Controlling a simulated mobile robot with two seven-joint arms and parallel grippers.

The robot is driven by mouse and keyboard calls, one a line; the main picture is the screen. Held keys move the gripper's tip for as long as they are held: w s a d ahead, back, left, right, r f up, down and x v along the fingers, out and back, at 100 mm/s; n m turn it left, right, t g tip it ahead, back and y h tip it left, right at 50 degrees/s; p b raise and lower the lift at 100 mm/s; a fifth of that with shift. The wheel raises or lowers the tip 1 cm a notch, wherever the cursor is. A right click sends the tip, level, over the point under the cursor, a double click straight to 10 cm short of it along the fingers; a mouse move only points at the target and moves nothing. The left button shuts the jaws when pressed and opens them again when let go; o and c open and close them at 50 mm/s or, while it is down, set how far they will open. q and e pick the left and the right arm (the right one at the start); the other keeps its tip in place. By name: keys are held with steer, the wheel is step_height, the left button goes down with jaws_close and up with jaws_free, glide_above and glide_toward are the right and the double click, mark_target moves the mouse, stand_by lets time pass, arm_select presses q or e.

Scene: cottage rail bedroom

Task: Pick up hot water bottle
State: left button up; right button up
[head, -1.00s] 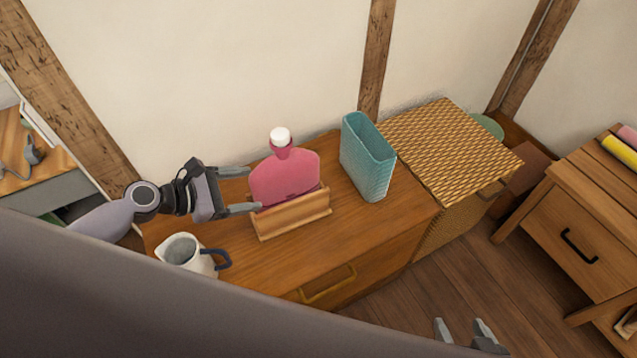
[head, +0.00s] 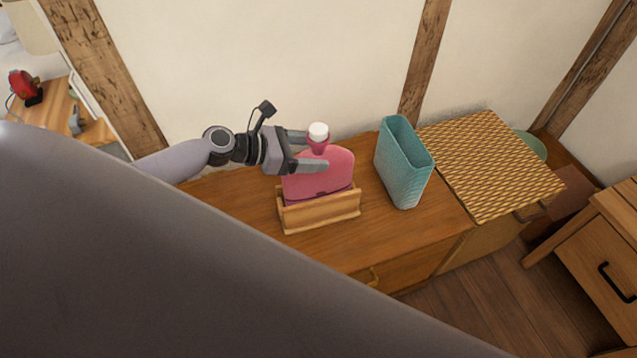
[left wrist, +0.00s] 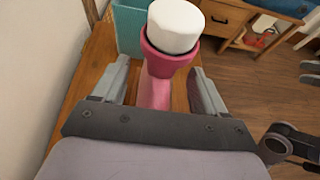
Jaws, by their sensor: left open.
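The pink hot water bottle (head: 325,176) with a white cap stands upright in a wooden holder (head: 322,213) on the wooden cabinet. My left gripper (head: 316,151) is open at its neck, coming from the left, with one finger in front of the bottle and one behind. In the left wrist view the bottle's neck and white cap (left wrist: 173,27) show between the two spread fingers (left wrist: 155,88), with a gap on each side. My right gripper is not visible in the head view.
A teal ribbed bin (head: 403,165) stands just right of the bottle. A woven basket (head: 490,165) is beyond it. The cabinet top (head: 240,203) left of the holder shows bare wood. A wooden nightstand (head: 600,250) stands at the far right.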

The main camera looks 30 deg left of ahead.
arm_select(q)
steer(key=shift+x, duration=1.05)
jaws_close()
steer(key=shift+r, duration=0.15)
steer(key=shift+w, duration=0.1)
